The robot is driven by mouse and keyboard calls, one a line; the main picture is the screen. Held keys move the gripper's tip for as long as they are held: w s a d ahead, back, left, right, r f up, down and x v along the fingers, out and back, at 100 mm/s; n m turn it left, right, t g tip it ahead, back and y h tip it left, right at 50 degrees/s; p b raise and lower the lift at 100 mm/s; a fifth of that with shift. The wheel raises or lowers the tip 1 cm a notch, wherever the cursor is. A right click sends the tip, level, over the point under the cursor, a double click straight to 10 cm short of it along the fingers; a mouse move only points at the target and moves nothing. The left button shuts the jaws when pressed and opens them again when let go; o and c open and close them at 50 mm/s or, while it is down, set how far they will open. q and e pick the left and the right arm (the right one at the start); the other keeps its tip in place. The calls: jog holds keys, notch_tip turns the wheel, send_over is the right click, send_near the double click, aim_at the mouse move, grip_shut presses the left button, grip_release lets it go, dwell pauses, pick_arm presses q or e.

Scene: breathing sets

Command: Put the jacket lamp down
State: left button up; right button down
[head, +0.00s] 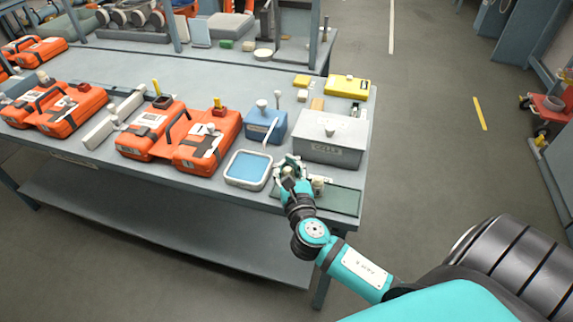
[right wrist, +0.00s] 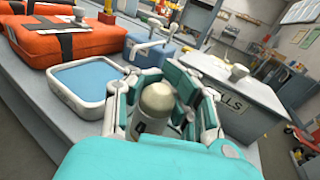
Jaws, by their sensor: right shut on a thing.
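The jacket lamp (right wrist: 154,108), a small pale cylinder with a rounded beige top, stands between the fingers of my right gripper (right wrist: 163,88) in the right wrist view. The right gripper also shows in the head view (head: 290,166), over the front right part of the workbench (head: 215,190). It is shut on the lamp, and the fingers hide part of its sides. The lamp's lower end is hidden, so I cannot tell whether it touches the bench. A dark green mat (head: 342,201) lies at the bench's front right corner, beside and partly behind the gripper. My left gripper is not in view.
A blue-filled tray (head: 248,168) is just left of the gripper. A grey lidded box (head: 332,138) stands behind it, with a blue box (head: 265,125) to the left. Orange cases (head: 208,143) fill the bench further left. The bench's front edge is close.

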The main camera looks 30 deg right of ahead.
aim_at(286, 169)
jog(key=shift+x, duration=1.15)
jog(key=shift+w+d+f, duration=0.1)
jog(key=shift+d+f, duration=0.15)
jog(key=shift+f, duration=0.05)
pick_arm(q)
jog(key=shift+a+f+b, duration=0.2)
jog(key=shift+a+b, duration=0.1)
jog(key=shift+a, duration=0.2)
pick_arm(e)
jog(key=shift+f, duration=1.55)
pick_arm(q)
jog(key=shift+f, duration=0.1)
pick_arm(e)
jog(key=shift+f, duration=0.1)
jog(key=c, duration=1.2)
grip_release()
jog(key=shift+c, duration=0.2)
